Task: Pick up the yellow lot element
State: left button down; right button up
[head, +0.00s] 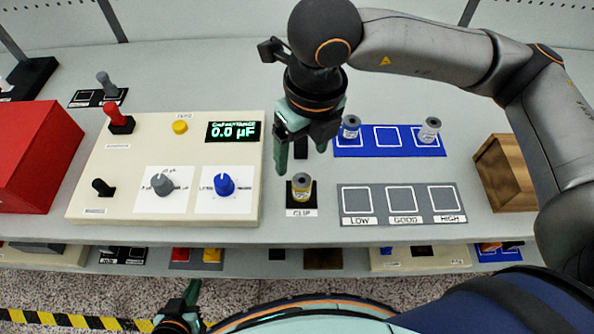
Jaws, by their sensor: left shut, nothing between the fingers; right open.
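The yellow lot element (302,189), a small spool with a dark grey top, stands upright on the black pad labelled CLIP (301,209). My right gripper (302,160) comes down from above, with its teal fingers spread apart. Its fingertips are just behind and above the yellow element, and nothing is between them. I cannot tell exactly how high they are. My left gripper (191,292) is low at the bottom edge, far from the element, shut and empty.
A blue tray (388,152) holds a blue-banded spool (350,128) and a pale spool (429,130); its middle square is empty. A grey LOW/GOOD/HIGH tray (401,217) is empty. The capacitance panel (120,160) stands left, a wooden box (507,170) right.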

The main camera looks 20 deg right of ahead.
aim_at(303, 181)
jog(key=f, duration=0.6)
jog(key=shift+w+f+p, duration=0.35)
jog(key=shift+w+f, duration=0.05)
jog(key=f, duration=0.2)
jog(key=f+p, duration=0.1)
jog(key=f, duration=0.1)
jog(key=shift+w+d, duration=0.1)
jog(key=shift+d, duration=0.15)
jog(key=shift+w+f, duration=0.1)
jog(key=shift+f, duration=0.6)
grip_shut()
